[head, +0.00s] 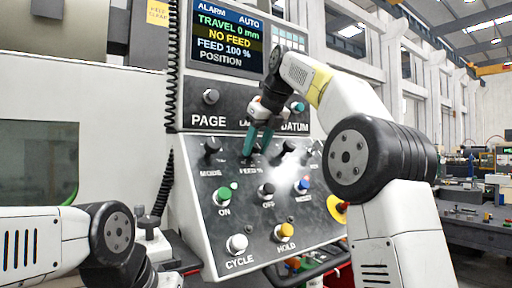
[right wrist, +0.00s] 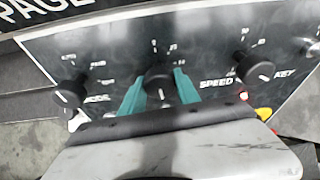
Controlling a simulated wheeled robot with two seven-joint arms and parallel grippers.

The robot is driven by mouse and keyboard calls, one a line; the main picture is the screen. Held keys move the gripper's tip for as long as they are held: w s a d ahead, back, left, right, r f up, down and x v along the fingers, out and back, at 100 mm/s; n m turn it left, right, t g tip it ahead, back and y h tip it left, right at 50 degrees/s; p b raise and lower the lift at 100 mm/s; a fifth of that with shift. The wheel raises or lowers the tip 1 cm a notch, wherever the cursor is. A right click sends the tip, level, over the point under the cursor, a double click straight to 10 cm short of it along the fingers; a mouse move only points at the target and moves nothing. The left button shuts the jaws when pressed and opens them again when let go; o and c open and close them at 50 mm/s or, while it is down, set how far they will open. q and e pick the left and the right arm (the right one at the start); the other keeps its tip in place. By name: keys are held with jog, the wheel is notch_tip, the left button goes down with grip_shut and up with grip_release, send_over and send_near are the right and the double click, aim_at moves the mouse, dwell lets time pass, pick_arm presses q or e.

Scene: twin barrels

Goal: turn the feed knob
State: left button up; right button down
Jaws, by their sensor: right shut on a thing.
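The feed knob (right wrist: 159,76) is a black knob on the sloped grey control panel (head: 205,262), above a label reading FEED %. My right gripper (head: 257,150) reaches down to it from above, with its teal fingers on either side of the knob, shut on it. In the right wrist view the knob sits between the two fingertips, with scale marks above it. In the head view the fingers hide most of the knob. The screen (head: 228,38) reads TRAVEL 0 mm, NO FEED and FEED 100 %. My left arm shows at the lower left; its gripper is not seen.
The mode knob (right wrist: 69,92) is on the left and the speed knob (right wrist: 252,66) on the right of the feed knob. Below are the green ON button (head: 224,194), OFF button (head: 266,190) and blue RESET button (head: 302,187). A yellow-ringed red button (head: 337,208) is at the panel's right.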

aim_at(257, 143)
jog(key=shift+m, duration=0.5)
jog(key=c, duration=0.9)
grip_release()
jog(key=shift+c, duration=0.2)
jog(key=shift+v, duration=2.5)
jog(key=s+d, duration=0.6)
jog(key=s, duration=0.4)
jog(key=shift+d, duration=0.4)
